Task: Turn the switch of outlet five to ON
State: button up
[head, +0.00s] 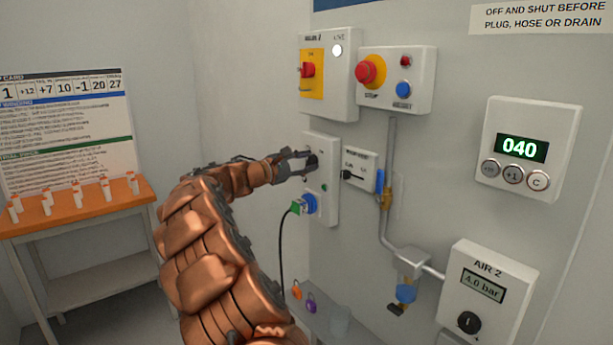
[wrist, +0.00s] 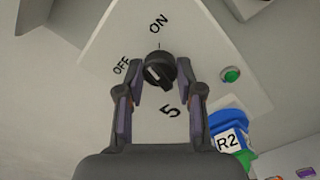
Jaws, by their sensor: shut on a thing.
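The outlet panel (head: 328,215) is a pale box on the wall, marked 5 in the wrist view (wrist: 190,32). Its black rotary switch (wrist: 160,70) has ON printed above it and OFF at its upper left. A pale mark shows on the left part of the knob; its exact pointing is hard to tell. My gripper (wrist: 160,76) has its two fingertips on either side of the knob, shut on it. In the head view my gripper (head: 308,160) reaches the upper part of the panel and partly hides the switch.
A green lamp (wrist: 231,75) is right of the switch. A small switch box (head: 360,168), blue valve handle (head: 380,181) and pipe are close on the right. Boxes with red buttons (head: 370,70) are above.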

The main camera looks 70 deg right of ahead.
jog(key=m+b, duration=0.2)
jog(key=f+m+b, duration=0.1)
jog(key=m+b, duration=0.1)
jog(key=b, duration=0.1)
jog(key=shift+s+r+m+b, duration=0.1)
jog(key=shift+r+m+b, duration=0.1)
jog(key=shift+m+b, duration=1)
jog(key=shift+r, duration=0.1)
jog(key=o, duration=1.1)
jog(key=shift+r, duration=0.15)
jog(key=shift+o, duration=0.2)
jog(key=shift+w+a, duration=0.35)
jog(key=shift+a, duration=0.1)
jog(key=v, duration=1.1)
jog(key=shift+s, duration=0.1)
